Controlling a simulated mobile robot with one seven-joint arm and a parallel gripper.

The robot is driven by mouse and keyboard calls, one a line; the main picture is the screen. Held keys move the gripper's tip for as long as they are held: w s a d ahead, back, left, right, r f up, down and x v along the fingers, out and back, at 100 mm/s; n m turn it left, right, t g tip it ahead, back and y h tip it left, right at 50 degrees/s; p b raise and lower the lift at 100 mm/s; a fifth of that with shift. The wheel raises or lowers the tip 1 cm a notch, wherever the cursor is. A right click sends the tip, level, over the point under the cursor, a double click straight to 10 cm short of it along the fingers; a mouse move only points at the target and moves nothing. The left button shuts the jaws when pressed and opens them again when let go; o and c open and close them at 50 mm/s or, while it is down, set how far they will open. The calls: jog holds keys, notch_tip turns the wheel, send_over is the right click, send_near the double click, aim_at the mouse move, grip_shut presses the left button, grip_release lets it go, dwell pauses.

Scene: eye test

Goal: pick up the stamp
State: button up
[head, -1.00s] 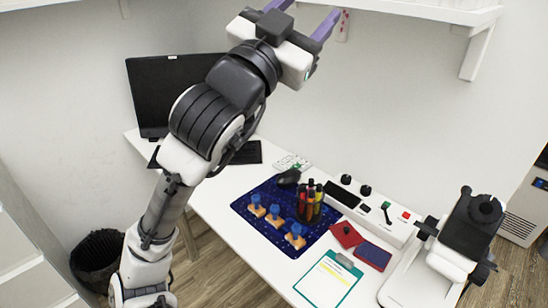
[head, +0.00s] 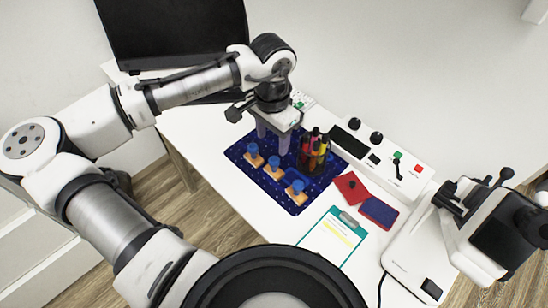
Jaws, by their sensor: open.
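Three stamps with blue knobs and light wooden bases stand in a row on the dark blue mat (head: 237,151): a left stamp (head: 253,150), a middle stamp (head: 273,164) and a right stamp (head: 296,188). My gripper (head: 273,144) points down over the back part of the mat, its purple-grey fingers apart with nothing seen between them. It is behind the left and middle stamps in the picture. I cannot tell how high its fingertips are or whether they touch anything.
A pen holder with colored pens (head: 313,155) stands close right of my gripper. A red pad (head: 349,190), a blue pad (head: 379,212), a clipboard (head: 335,238) and a white control panel (head: 402,165) lie further right. A black monitor (head: 175,32) stands behind my arm.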

aim_at(274, 167)
jog(key=f, duration=0.7)
jog(key=shift+s+f+p, duration=0.2)
jog(key=shift+p, duration=0.15)
jog(key=f, duration=0.1)
jog(key=f+p, duration=0.1)
jog(key=f, duration=0.2)
jog(key=shift+w+d, duration=0.25)
jog(key=shift+f, duration=0.65)
jog(key=c, duration=0.6)
